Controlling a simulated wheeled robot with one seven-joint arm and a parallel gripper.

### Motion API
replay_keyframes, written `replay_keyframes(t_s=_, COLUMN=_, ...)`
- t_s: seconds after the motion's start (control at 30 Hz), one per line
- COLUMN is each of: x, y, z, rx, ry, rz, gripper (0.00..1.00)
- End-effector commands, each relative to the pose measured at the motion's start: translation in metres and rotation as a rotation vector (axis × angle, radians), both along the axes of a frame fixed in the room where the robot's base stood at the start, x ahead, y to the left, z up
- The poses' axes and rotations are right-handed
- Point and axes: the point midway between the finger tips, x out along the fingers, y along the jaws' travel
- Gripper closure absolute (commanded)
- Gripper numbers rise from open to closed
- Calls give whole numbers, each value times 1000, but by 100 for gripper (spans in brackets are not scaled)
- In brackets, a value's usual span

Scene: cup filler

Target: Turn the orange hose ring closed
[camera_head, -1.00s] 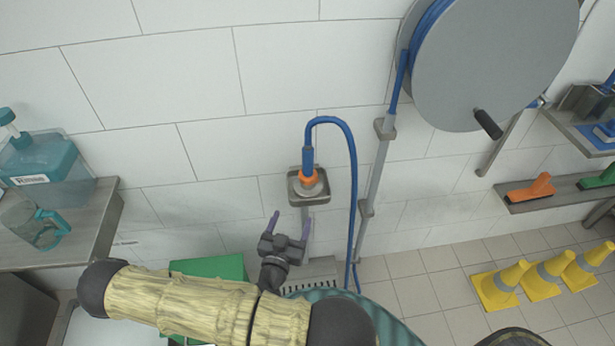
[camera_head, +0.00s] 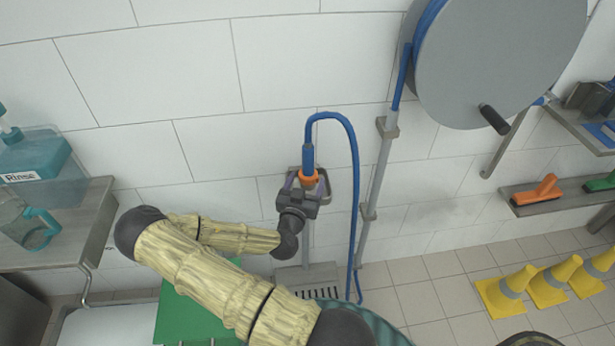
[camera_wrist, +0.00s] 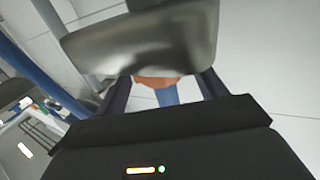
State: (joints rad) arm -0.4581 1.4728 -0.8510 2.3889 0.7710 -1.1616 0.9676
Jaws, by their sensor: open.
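The orange hose ring (camera_head: 308,176) sits at the lower end of the blue hose (camera_head: 309,156), above a small grey metal holder (camera_head: 326,186) on the wall. My gripper (camera_head: 305,182) is at the ring, with its fingers open on either side of it. In the wrist view, part of the orange ring (camera_wrist: 157,81) shows between the two dark fingers, with the blue hose (camera_wrist: 167,97) beyond it. The grey metal holder (camera_wrist: 140,45) covers much of the ring there. I cannot tell whether the fingers touch the ring.
A grey hose reel (camera_head: 490,60) with a black handle hangs at upper right, beside a grey pipe (camera_head: 375,185). A shelf with teal bottles (camera_head: 35,160) is at left. Yellow cones (camera_head: 505,292) stand on the floor at right. A green box (camera_head: 185,315) is below.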

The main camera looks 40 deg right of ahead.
Motion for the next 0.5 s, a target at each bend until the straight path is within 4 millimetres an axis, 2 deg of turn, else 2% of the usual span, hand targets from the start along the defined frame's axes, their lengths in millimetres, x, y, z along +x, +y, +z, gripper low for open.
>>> replay_keyframes(t_s=0.17, x=13, y=-17, z=0, rx=1, ry=-1, rz=0, gripper=29)
replay_keyframes(t_s=0.5, x=16, y=-21, z=-1, rx=1, ry=1, rz=2, gripper=29)
